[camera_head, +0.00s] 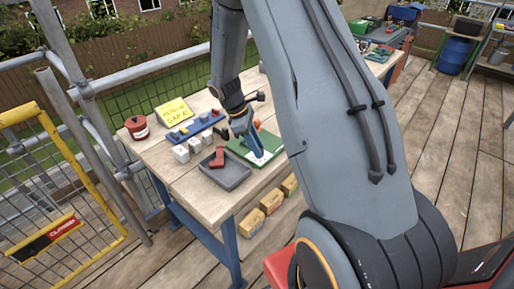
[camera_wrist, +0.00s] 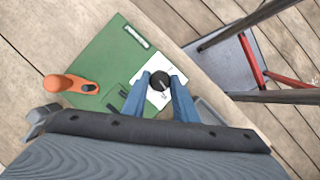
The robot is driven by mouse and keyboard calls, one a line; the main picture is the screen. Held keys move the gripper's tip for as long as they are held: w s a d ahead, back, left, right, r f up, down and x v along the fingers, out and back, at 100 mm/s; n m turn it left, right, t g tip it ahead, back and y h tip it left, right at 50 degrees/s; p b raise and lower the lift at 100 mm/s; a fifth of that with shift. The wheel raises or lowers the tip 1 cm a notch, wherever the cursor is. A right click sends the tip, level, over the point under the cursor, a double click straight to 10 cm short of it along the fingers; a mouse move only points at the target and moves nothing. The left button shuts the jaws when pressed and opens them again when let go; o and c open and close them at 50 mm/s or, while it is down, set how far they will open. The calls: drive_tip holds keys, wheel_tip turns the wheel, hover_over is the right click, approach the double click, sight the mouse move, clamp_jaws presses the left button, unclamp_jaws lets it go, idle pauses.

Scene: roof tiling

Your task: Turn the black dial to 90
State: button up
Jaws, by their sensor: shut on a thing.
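The black dial (camera_wrist: 160,81) sits on a white plate (camera_wrist: 142,67) on the green board (camera_wrist: 110,52) in the wrist view. My gripper (camera_wrist: 159,84) has its two blue fingers on either side of the dial, shut on it. A light pointer mark shows on top of the dial; the plate's numbers are too small to read. In the head view, my gripper (camera_head: 256,151) points down at the green board (camera_head: 240,150) on the workbench, and the dial is hidden by the fingers.
On the workbench are a grey tray (camera_head: 224,172) with a red piece, white blocks (camera_head: 194,144), a blue rack (camera_head: 200,124), a red tin (camera_head: 138,127) and a yellow sign (camera_head: 174,111). A yellow gate (camera_head: 62,160) is at left.

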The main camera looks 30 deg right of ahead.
drive_tip(key=m+g, duration=0.1)
drive_tip(key=m, duration=0.2)
drive_tip(key=shift+w+d+m+y+b, duration=0.1)
drive_tip(key=shift+m+y+b, duration=0.2)
drive_tip(key=shift+y+b, duration=0.1)
idle(0.4)
drive_tip(key=o, duration=1)
drive_tip(key=shift+r, duration=0.1)
drive_tip(key=b+v, duration=0.2)
drive_tip(key=v, duration=0.5)
drive_tip(key=shift+w+r, duration=0.15)
drive_tip(key=shift+r, duration=0.1)
